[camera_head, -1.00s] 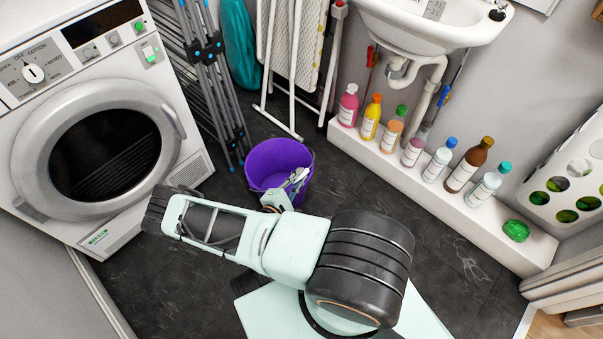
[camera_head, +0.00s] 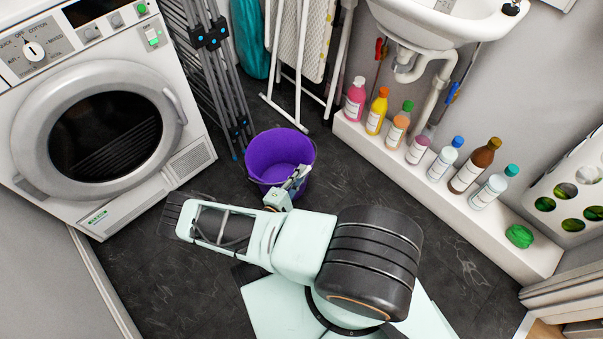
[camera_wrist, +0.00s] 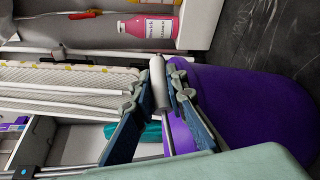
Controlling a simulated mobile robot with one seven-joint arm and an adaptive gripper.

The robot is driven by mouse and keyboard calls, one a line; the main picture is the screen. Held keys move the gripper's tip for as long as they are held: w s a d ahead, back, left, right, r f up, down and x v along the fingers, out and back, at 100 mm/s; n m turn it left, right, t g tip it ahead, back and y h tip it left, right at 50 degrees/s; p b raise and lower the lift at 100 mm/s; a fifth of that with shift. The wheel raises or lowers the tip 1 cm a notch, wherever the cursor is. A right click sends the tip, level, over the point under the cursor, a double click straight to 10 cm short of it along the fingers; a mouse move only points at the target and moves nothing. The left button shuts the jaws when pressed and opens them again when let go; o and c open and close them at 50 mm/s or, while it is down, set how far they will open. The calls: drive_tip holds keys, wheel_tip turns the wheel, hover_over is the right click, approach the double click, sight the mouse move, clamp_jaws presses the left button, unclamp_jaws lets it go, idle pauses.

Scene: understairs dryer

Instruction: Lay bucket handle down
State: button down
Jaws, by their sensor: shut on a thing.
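The purple bucket (camera_head: 279,157) stands upright on the dark floor, in the middle of the head view. It fills the right side of the wrist view (camera_wrist: 245,100). My gripper (camera_head: 297,179) is at the bucket's near right rim. In the wrist view my gripper (camera_wrist: 163,83) has its two fingers on either side of the handle's light grey grip (camera_wrist: 159,82). It is shut on this grip. A thin metal part of the handle (camera_wrist: 168,135) runs down from the grip beside the bucket wall. The handle's far end is hidden.
A dryer (camera_head: 95,130) stands at left. A folded drying rack (camera_head: 214,70) and an ironing board (camera_head: 305,40) lean behind the bucket. Several bottles (camera_head: 397,125) and a green item (camera_head: 519,236) stand on a white ledge (camera_head: 440,195) at right. Dark floor is clear between bucket and ledge.

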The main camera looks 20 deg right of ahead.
drive_tip(key=c, duration=1.9)
unclamp_jaws()
